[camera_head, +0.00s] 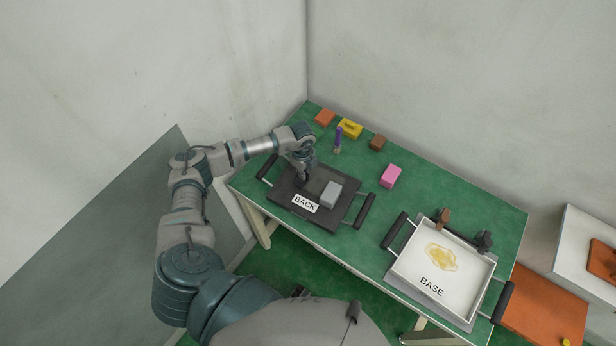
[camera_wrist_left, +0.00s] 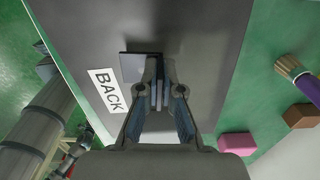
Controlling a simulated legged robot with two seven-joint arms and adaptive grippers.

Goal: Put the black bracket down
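My left gripper (camera_head: 303,177) is over the dark tray (camera_head: 285,194) labelled BACK, pointing down. In the left wrist view, my left gripper (camera_wrist_left: 159,105) has its fingers close together on the upright part of a black bracket. The bracket's flat dark plate (camera_wrist_left: 138,66) shows just beyond the fingertips, at or close above the tray surface (camera_wrist_left: 205,45); contact cannot be told. The bracket is mostly hidden by the gripper in the head view. A grey block (camera_head: 331,194) is on the tray, right beside the gripper. My right gripper is not in view.
A white tray (camera_head: 408,265) labelled BASE, with a yellow patch (camera_head: 441,257), stands at the right. A brown piece (camera_head: 444,217) and a dark piece (camera_head: 484,240) are at its back. Pink (camera_head: 390,176), brown (camera_head: 378,142), yellow (camera_head: 349,128) and orange (camera_head: 325,117) blocks and a brush (camera_head: 338,138) line the back.

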